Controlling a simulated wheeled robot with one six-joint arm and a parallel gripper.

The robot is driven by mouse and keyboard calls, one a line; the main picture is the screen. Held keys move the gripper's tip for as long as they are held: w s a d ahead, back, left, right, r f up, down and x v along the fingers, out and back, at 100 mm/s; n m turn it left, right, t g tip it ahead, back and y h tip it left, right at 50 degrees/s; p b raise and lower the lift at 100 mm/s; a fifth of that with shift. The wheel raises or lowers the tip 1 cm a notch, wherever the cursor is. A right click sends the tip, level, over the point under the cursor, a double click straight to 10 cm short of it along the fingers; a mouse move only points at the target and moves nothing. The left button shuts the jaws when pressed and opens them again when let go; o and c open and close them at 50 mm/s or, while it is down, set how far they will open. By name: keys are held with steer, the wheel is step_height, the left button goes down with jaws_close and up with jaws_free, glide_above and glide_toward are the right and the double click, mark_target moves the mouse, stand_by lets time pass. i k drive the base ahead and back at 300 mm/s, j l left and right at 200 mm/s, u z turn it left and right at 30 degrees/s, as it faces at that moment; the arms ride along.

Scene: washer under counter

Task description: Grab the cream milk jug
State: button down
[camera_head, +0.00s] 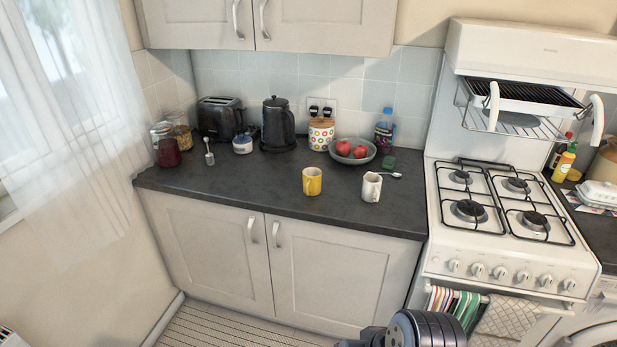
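The cream milk jug (371,187) stands upright on the dark countertop (240,187), near its front edge and toward the right. A yellow mug (312,182) stands to its left, apart from it. A spoon (392,175) lies just behind and to the right of the jug. Part of my arm shows at the bottom edge of the view, below the counter and well apart from the jug. My gripper's fingers cannot be made out.
Behind the jug are a grey bowl of red fruit (335,155), a bottle (384,130) and a small green item (389,162). A patterned canister (321,134) and black kettle (277,125) stand further left. A white gas cooker (435,245) adjoins the counter at right.

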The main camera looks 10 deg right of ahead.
mark_target(373, 191)
steer(key=i+j+z, duration=0.4)
steer(key=i, duration=0.45)
steer(key=i+j+z, duration=0.45)
steer(key=i+j, duration=0.2)
steer(key=i, duration=0.1)
